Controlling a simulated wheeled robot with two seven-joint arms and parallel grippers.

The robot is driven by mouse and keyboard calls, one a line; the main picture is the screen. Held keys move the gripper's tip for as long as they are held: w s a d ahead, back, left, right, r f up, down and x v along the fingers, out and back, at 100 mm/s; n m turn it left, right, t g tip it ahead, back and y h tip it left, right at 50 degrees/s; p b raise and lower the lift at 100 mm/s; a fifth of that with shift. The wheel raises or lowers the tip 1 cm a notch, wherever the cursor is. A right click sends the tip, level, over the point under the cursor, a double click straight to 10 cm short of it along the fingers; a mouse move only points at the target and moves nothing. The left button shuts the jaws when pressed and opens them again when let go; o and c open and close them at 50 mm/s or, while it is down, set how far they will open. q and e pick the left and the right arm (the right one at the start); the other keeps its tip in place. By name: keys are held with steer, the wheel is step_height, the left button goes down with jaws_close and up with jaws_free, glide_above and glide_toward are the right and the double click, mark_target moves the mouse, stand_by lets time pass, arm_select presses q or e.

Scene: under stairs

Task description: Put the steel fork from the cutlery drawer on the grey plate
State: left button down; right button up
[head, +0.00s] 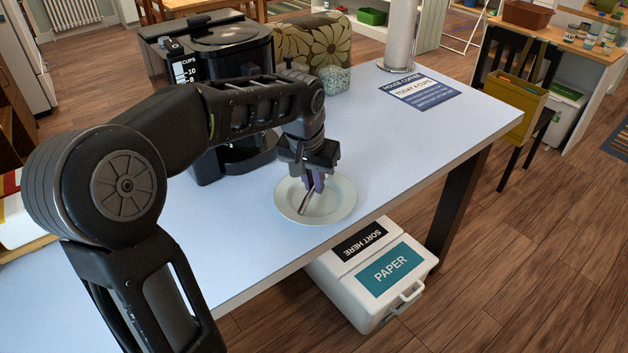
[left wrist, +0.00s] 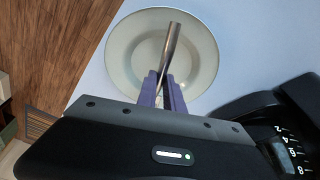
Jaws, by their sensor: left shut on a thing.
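The grey plate (head: 340,203) lies on the pale blue table near its front edge; it also fills the upper middle of the left wrist view (left wrist: 128,58). My left gripper (head: 317,186) is over the plate, pointing down, with its purple fingers shut on the steel fork (head: 305,203). In the left wrist view, the fork (left wrist: 173,42) shows as a slim metal shaft reaching from the fingers across the plate. I cannot tell whether it touches the plate. The fork's end between the fingers is hidden. My right gripper and the cutlery drawer are not in view.
A black coffee maker (head: 215,60) stands behind my left arm, with a flowered box (head: 315,45) and a glass jar (head: 334,80) beside it. A printed card (head: 420,90) lies to the right. A white paper bin (head: 375,275) stands below the front edge.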

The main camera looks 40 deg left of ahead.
arm_select(q)
steer(key=c, duration=1.4)
jaws_free()
steer(key=shift+o, duration=0.6)
steer(key=o, duration=0.4)
step_height(320, 180, up, 8)
steer(key=p, duration=0.6)
steer(key=shift+s, duration=0.1)
